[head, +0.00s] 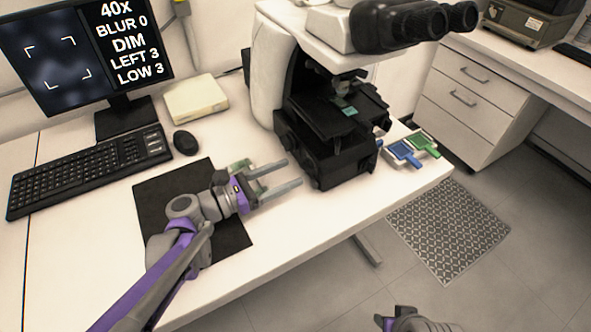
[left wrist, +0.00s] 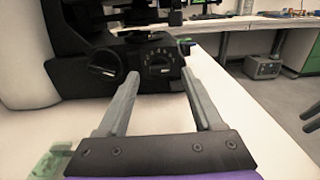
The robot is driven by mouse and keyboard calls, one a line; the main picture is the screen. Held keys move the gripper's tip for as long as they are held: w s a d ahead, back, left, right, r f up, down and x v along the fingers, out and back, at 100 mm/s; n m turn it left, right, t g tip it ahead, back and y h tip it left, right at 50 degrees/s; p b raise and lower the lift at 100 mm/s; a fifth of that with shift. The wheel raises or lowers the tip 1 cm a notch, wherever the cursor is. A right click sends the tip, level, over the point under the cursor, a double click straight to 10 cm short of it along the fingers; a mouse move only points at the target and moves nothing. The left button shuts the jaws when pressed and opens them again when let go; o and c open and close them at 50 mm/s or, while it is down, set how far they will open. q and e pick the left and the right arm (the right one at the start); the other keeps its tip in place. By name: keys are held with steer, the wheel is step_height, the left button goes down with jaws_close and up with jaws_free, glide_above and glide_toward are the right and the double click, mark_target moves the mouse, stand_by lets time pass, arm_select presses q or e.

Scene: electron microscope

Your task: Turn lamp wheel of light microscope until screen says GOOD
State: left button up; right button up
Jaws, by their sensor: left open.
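The light microscope (head: 275,75) stands on the white table, with a black base and white body. In the left wrist view its base shows a round dark knob (left wrist: 104,62) and a dial with markings (left wrist: 159,66); I cannot tell for sure which is the lamp wheel. My left gripper (head: 292,173) is open and empty, fingers pointing at the base; its tips (left wrist: 158,62) flank the dial in the picture, with contact unclear. The screen (head: 85,45) reads 40X, BLUR 0, DIM, LEFT 3, LOW 3. Part of my right arm (head: 408,320) shows at the bottom edge; its fingertips are not clear.
A black mat (head: 225,235) lies under my left arm. A keyboard (head: 80,172), mouse (head: 185,142) and pale box (head: 196,98) lie to the left. Blue (head: 403,152) and green (head: 422,143) slide holders sit right of the microscope. The table front is clear.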

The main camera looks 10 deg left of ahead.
mark_target(302, 167)
arm_select(q)
steer(key=shift+x, duration=1.5)
steer(key=shift+c, duration=0.3)
jaws_close()
